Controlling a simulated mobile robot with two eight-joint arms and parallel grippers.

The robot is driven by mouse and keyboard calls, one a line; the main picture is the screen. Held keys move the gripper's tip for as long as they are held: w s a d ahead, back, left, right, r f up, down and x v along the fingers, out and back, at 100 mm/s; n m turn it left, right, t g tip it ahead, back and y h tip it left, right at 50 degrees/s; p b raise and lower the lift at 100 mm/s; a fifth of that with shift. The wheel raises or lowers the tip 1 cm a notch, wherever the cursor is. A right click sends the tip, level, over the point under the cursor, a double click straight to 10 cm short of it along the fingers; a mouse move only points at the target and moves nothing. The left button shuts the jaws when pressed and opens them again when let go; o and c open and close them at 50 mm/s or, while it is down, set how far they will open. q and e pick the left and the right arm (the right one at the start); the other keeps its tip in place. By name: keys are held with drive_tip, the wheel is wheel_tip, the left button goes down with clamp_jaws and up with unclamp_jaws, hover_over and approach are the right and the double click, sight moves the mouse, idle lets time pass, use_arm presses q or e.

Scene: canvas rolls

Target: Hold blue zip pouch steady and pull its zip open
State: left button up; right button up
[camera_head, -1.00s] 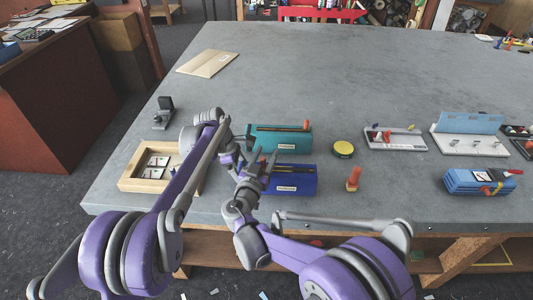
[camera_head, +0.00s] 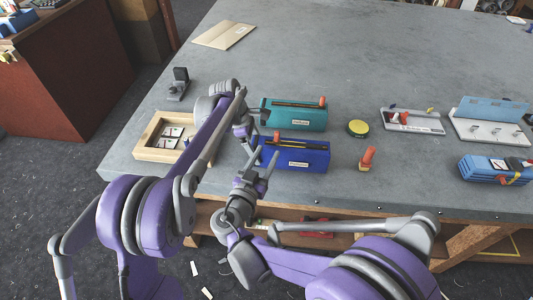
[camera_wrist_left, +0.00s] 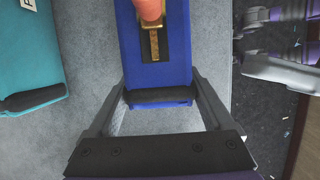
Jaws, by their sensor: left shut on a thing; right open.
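The blue zip pouch (camera_head: 308,157) lies on the grey table near its front edge. Its orange zip pull (camera_head: 277,134) stands near the pouch's left end. In the left wrist view the blue pouch (camera_wrist_left: 178,75) runs up from between my left fingers, with the gold slider (camera_wrist_left: 154,42) and orange knob above it. My left gripper (camera_wrist_left: 158,100) is shut on the pouch's left end; in the head view my arm partly hides it. My right gripper (camera_head: 264,157) is open and empty, just in front of the pouch's left part, apart from the pull.
A teal pouch (camera_head: 280,115) lies behind the blue one. A wooden tray (camera_head: 143,153) is to the left. A yellow-lidded round tin (camera_head: 358,128) and an orange-topped stamp-like object (camera_head: 366,158) stand to the right. A blue bundle (camera_head: 480,169) lies farther right. The table's back is mostly clear.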

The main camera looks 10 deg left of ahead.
use_arm(q)
drive_tip(key=o, duration=1.4)
drive_tip(key=d+p+v, duration=0.1)
drive_tip(key=v, duration=0.5)
drive_tip(key=d+p+v, duration=0.1)
drive_tip(key=p+v, duration=0.1)
drive_tip(key=v, duration=0.5)
drive_tip(key=d+r+p+v, duration=0.1)
drive_tip(key=v, duration=0.6)
drive_tip(key=shift+w+a+r, duration=0.1)
drive_tip(key=shift+a+r, duration=0.05)
drive_tip(key=shift+r, duration=0.05)
use_arm(e)
wheel_tip(320, 180, up, 8)
drive_tip(key=w, duration=0.2)
drive_tip(key=shift+w+f+t, duration=0.2)
drive_tip(key=shift+w+t, duration=0.1)
drive_tip(key=shift+w, duration=0.05)
